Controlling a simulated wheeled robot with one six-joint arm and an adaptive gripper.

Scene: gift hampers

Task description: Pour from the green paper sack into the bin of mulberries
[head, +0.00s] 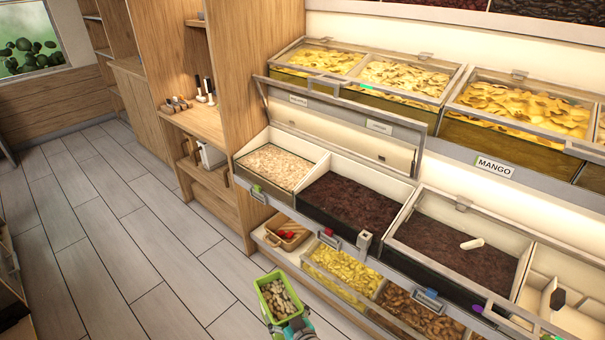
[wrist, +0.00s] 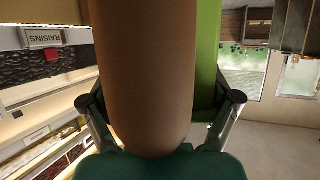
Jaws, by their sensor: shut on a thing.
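The green paper sack (head: 271,290) is at the bottom middle of the head view, upright or nearly so, with its open top showing pale tan pieces. My gripper (head: 291,326) is shut on it from below, in front of the shelves and apart from the bins. In the wrist view my gripper (wrist: 160,105) has a finger on each side of a large brown surface and a green strip of the sack (wrist: 206,60). The mulberry bin's label is too small to read. Candidates under the raised lid are a pale-filled bin (head: 272,167) and a dark-filled bin (head: 350,205).
The raised clear lid (head: 345,120) stands behind those two bins. Another dark-filled bin (head: 450,245) is to the right, with a white scoop (head: 472,243). Lower bins of yellow pieces (head: 345,270) and a basket (head: 287,235) sit below. The floor (head: 130,230) at left is clear.

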